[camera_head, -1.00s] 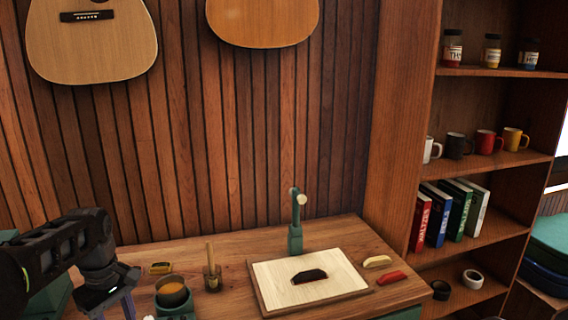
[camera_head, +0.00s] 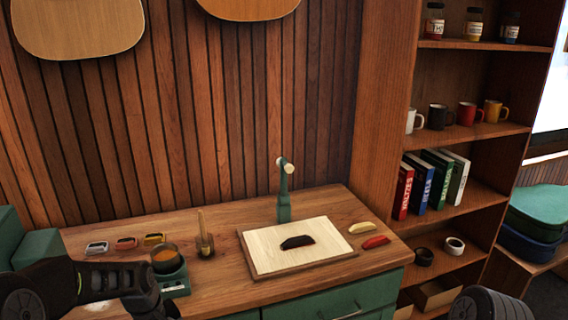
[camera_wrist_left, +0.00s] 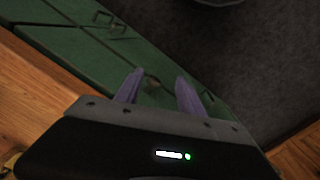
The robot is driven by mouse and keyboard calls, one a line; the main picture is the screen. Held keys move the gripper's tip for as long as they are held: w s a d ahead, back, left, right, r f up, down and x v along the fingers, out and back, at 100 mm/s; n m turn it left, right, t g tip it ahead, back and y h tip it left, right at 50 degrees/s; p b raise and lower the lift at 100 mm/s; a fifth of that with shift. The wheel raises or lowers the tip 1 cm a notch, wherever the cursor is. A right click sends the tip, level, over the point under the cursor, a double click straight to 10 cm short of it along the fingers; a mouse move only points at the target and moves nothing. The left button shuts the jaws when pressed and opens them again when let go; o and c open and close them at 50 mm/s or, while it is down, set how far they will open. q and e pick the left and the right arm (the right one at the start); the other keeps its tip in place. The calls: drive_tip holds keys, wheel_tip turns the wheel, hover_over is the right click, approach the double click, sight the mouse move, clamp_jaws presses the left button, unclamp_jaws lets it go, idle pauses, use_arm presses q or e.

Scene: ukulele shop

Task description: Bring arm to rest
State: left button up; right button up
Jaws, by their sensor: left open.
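My left arm comes in at the lower left of the head view, with its wrist low at the front edge of the workbench (camera_head: 215,295). The fingers are cut off there. In the left wrist view my left gripper (camera_wrist_left: 160,92) has its two purple fingers apart, with nothing between them. Below them is a green cabinet front (camera_wrist_left: 85,45), beside dark floor (camera_wrist_left: 245,60). My right gripper does not show in either view.
A shelf unit (camera_head: 375,130) stands at the right.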

use_arm(q)
drive_tip(key=s+d+f+m+h, duration=0.1)
drive_tip(key=s+d+f, duration=0.1)
drive_tip(key=d+f, duration=0.25)
drive_tip(key=s+d+f+m, duration=0.1)
drive_tip(key=s+d+f, duration=0.2)
drive_tip(key=f, duration=0.3)
drive_tip(key=s+d+f+m+h, duration=0.1)
drive_tip(key=s+d+f+m, duration=0.1)
drive_tip(key=s+d+f, duration=0.3)
drive_tip(key=s+d+f+m+h, duration=0.1)
drive_tip(key=s+d+f, duration=0.4)
drive_tip(key=s, duration=0.8)
drive_tip(key=d+m, duration=0.1)
drive_tip(key=d, duration=0.1)
drive_tip(key=shift+s+d+f+m, duration=0.2)
drive_tip(key=shift+d+f+m, duration=0.1)
drive_tip(key=shift+d+m, duration=0.1)
